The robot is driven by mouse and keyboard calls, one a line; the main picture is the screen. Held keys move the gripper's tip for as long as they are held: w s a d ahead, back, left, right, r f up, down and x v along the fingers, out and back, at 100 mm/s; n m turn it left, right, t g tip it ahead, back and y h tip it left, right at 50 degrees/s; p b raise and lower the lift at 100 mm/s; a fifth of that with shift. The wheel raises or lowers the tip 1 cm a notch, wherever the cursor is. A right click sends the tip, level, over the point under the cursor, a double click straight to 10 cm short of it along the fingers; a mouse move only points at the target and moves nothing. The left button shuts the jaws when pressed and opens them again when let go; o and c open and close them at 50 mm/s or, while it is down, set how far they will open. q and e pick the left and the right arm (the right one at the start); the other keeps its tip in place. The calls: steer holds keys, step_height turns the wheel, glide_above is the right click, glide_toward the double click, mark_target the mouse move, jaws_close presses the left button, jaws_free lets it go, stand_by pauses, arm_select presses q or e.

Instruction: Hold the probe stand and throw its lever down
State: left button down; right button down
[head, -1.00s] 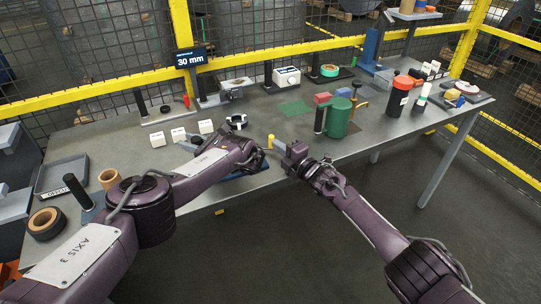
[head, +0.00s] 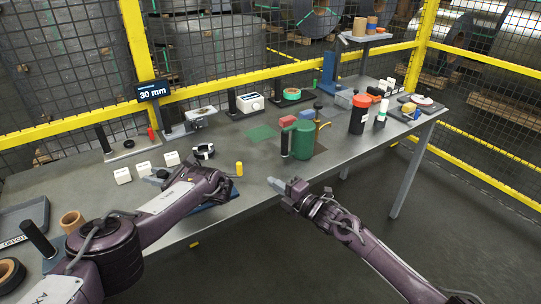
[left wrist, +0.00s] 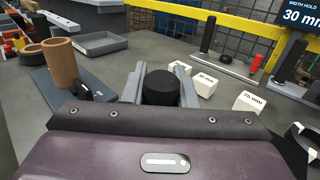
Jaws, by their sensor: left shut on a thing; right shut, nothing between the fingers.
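My left gripper (head: 160,178) is shut on a black upright cylinder (left wrist: 160,88), seen between its two grey fingers in the left wrist view. A blue base plate (head: 214,213) shows under my left wrist near the table's front edge. It looks like the probe stand's base, but my arm hides most of it. A small yellow upright cylinder (head: 239,168) stands just right of my left wrist. It may be the lever's end; its link to the plate is hidden. My right gripper (head: 276,186) is shut and empty at the front edge, right of the yellow piece and apart from it.
White labelled blocks (head: 143,168) stand behind my left gripper, with a black ring (head: 203,151) nearby. A green cylinder with a black handle (head: 302,140) stands behind my right gripper. A brown tube (head: 73,222) and grey tray (head: 22,222) are at left. The right front tabletop is clear.

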arm_select(q)
steer(key=c, duration=1.1)
jaws_free()
steer(key=shift+w, duration=0.1)
